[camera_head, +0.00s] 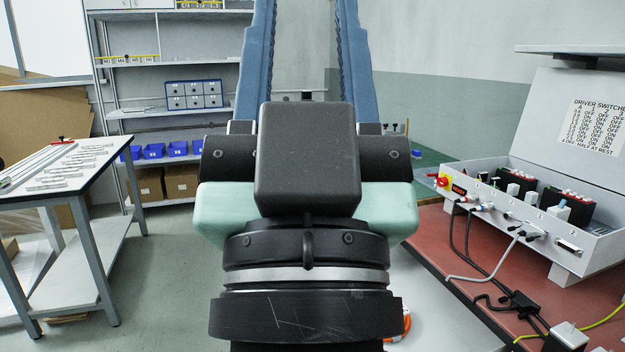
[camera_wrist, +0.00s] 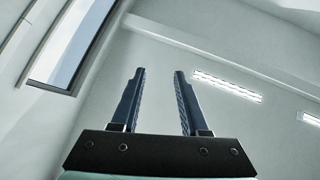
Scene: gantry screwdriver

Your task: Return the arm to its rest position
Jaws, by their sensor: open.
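My gripper (camera_head: 305,30) points up and away in the head view, with its two blue fingers spread apart and nothing between them. Its fingertips run past the top edge of that view. In the wrist view my gripper (camera_wrist: 160,75) is open and empty, with wall and ceiling behind it. My wrist fills the middle of the head view and hides what lies behind it.
A white control box (camera_head: 540,220) with cables stands on a red-brown bench (camera_head: 480,285) at right. A table (camera_head: 75,165) with metal parts is at left. Shelving (camera_head: 150,80) with blue bins (camera_head: 155,151) stands behind. Floor (camera_head: 160,265) between the left table and my wrist is clear.

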